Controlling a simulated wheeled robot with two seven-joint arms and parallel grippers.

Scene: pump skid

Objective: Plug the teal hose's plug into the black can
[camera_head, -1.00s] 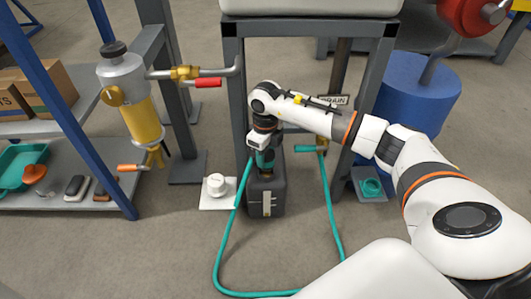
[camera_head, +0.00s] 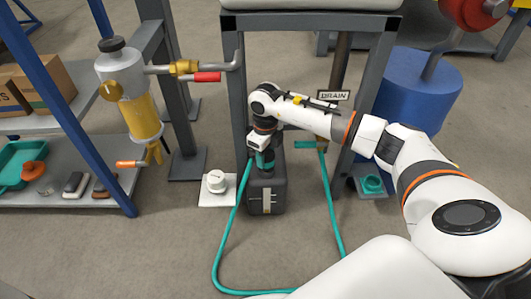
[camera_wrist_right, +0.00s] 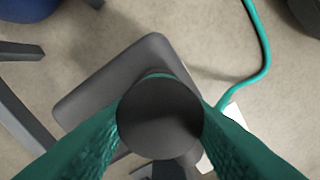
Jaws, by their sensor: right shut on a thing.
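The black can (camera_head: 278,196) stands on the floor below the skid frame, with a pale label on its front. It also shows in the wrist view (camera_wrist_right: 100,90) under the plug. My right gripper (camera_head: 264,160) is directly above the can's top, pointing down, shut on the dark round plug (camera_wrist_right: 160,117). The teal hose (camera_head: 228,232) hangs from beside the gripper, loops over the floor and rises to the drain fitting at right. The plug's lower end and the can's opening are hidden, so I cannot tell whether the plug is in. My left gripper is not in view.
A white cap (camera_head: 216,181) sits on a white pad left of the can. Grey frame legs (camera_head: 239,95) flank the space. A blue drum (camera_head: 415,92) and a small grey tray with a teal ring (camera_head: 372,184) are right. A shelf unit (camera_head: 70,195) is left.

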